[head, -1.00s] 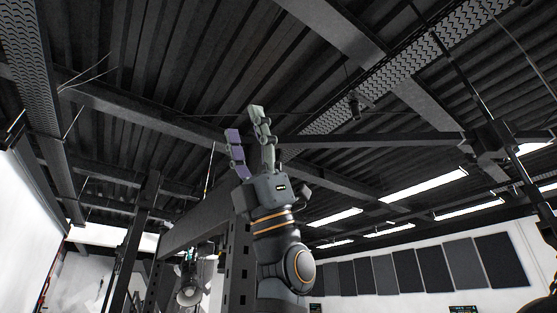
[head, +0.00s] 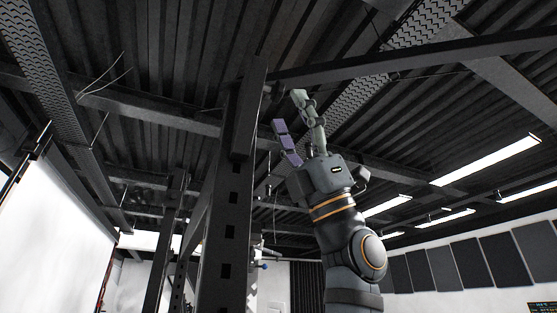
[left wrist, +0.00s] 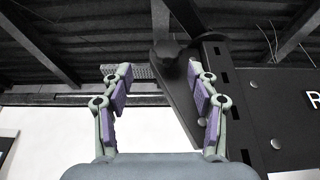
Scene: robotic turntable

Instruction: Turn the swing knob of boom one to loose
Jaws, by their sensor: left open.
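My left gripper (head: 289,112) points up in the head view, its purple-padded fingers apart and empty. It stands to the right of a dark upright post with holes (head: 232,200), below a dark beam (head: 430,58) that runs right from near the post's top. In the left wrist view the open fingers (left wrist: 160,72) frame a dark rounded, knob-like part (left wrist: 166,52) on a dark slanted bracket (left wrist: 185,95). It lies beyond the fingertips, with no contact visible. I cannot tell whether it is the swing knob of boom one, and I read no loose mark. My right gripper is not in view.
A dark panel with rivets and partial white lettering (left wrist: 275,100) stands at the right in the left wrist view. A small blue-tipped part (head: 264,266) shows low behind the post. Dark wall panels (head: 470,265) stand far right, under a beamed ceiling.

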